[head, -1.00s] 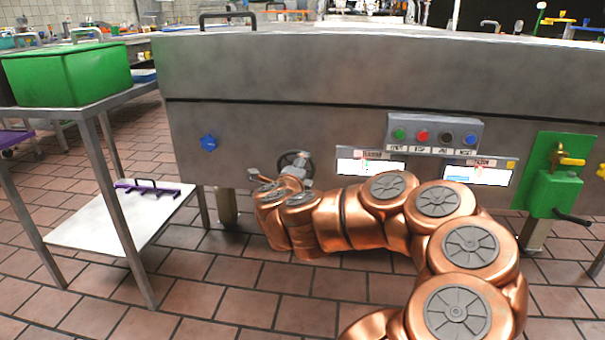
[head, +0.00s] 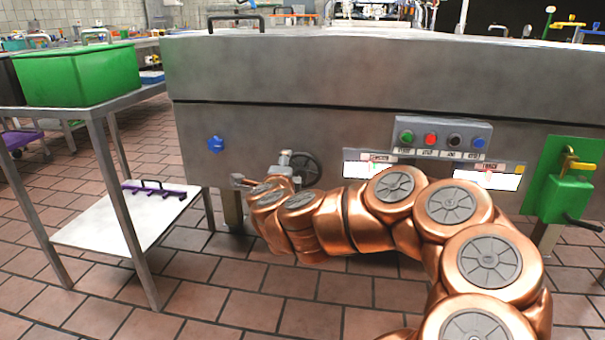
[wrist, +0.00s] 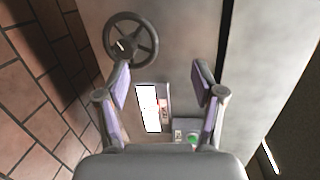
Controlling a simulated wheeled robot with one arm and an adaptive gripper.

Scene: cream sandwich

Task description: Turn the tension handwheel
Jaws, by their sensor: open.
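The dark spoked handwheel (head: 307,169) sits on the lower front of the steel machine, just right of my gripper (head: 262,170) in the head view. In the wrist view the whole handwheel (wrist: 148,38) shows at upper left, with a rim, spokes and a hub. My gripper (wrist: 161,76) is open and empty, its purple-padded fingers spread apart. The wheel lies beyond and to the left of the left fingertip, not between the fingers. Whether that finger touches the rim cannot be told.
A control box (head: 443,138) with coloured buttons and white label panels is right of the wheel. A blue knob (head: 215,144) is to its left. A green valve box (head: 566,190) is at far right. A steel table (head: 88,108) with a green bin (head: 80,75) stands left.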

